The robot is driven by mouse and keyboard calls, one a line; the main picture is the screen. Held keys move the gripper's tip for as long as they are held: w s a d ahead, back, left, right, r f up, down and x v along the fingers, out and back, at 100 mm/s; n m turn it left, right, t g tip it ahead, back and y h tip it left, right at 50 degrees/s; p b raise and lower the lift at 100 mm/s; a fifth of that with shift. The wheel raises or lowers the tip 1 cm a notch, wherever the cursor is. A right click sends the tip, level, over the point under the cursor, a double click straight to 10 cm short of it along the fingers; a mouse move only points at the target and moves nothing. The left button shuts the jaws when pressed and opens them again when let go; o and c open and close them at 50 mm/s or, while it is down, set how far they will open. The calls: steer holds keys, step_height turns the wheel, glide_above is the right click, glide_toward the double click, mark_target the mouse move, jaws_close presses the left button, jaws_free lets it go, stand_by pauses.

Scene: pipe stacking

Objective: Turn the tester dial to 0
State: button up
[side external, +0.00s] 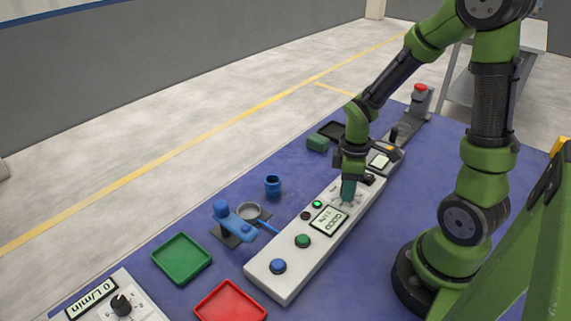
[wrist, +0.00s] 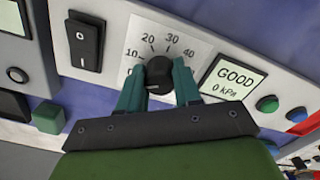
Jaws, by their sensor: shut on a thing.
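The tester (side external: 318,243) is a long white panel on the blue table. A short pale line on the knob is low, near the left finger. My gripper (wrist: 159,84) has its teal fingers on both sides of the dial and is shut on it. In the side view my gripper (side external: 348,190) points down at the panel and hides the dial. The tester display (wrist: 234,80) reads GOOD, 0 kPa.
A black rocker switch (wrist: 85,42) is left of the scale. Green and blue buttons (side external: 278,266) are on the panel. A green tray (side external: 181,259), red tray (side external: 230,302), blue cup (side external: 273,186) and blue clamp (side external: 235,222) stand nearby. Another panel (side external: 92,297) reads 0 L/min.

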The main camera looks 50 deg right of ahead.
steer(key=shift+n, duration=0.4)
steer(key=o, duration=1)
steer(key=shift+o, duration=0.2)
steer(key=shift+r, duration=0.1)
step_height(320, 180, up, 17)
